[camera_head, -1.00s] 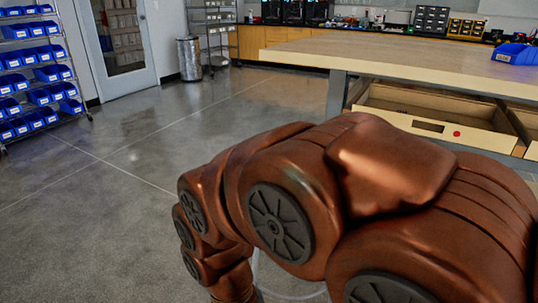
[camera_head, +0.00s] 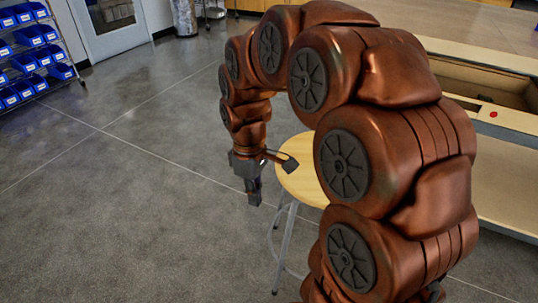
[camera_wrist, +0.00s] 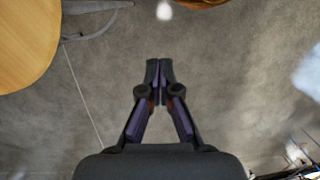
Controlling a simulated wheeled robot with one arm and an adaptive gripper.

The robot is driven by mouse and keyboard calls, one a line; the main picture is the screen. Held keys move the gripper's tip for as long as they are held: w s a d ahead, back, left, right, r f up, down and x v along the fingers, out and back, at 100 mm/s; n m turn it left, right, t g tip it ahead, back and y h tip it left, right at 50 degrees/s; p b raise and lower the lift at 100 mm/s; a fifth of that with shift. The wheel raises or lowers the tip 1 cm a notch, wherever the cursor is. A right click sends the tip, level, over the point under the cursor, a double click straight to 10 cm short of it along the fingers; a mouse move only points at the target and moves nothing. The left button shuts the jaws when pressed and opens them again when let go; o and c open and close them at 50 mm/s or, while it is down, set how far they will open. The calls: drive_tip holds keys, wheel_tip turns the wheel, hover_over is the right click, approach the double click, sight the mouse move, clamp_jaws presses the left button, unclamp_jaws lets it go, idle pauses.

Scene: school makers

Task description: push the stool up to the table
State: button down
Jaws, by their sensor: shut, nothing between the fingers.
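The stool (camera_head: 302,183) has a round light wood seat and grey metal legs. It stands in the lower middle of the head view, partly hidden behind my arm. My gripper (camera_head: 254,199) points down just left of the seat, apart from it as far as I can tell. In the wrist view the seat (camera_wrist: 25,40) fills the upper left corner, and my gripper (camera_wrist: 158,62) is shut and empty over bare floor. The table (camera_head: 488,45) has a wood top and an open drawer below. It is at the right, partly behind my arm.
A rack of blue bins (camera_head: 32,55) stands at the upper left by a door (camera_head: 112,22). A metal bin (camera_head: 184,15) is at the back. The grey floor (camera_head: 140,200) left of my gripper is clear.

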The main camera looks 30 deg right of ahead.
drive_tip(key=w+d+r+n+t+p, duration=0.1)
drive_tip(key=w+d+n+p, duration=0.15)
drive_tip(key=w+d, duration=0.4)
drive_tip(key=w+d+r+n+t+p, duration=0.1)
drive_tip(key=w+d+n+p, duration=0.15)
drive_tip(key=w, duration=0.75)
drive_tip(key=s+d+f+b, duration=0.1)
drive_tip(key=d+f, duration=0.3)
drive_tip(key=f, duration=0.5)
drive_tip(key=shift+s+d+f+b, duration=0.2)
drive_tip(key=shift+s+f+b, duration=0.15)
drive_tip(key=shift+b, duration=0.3)
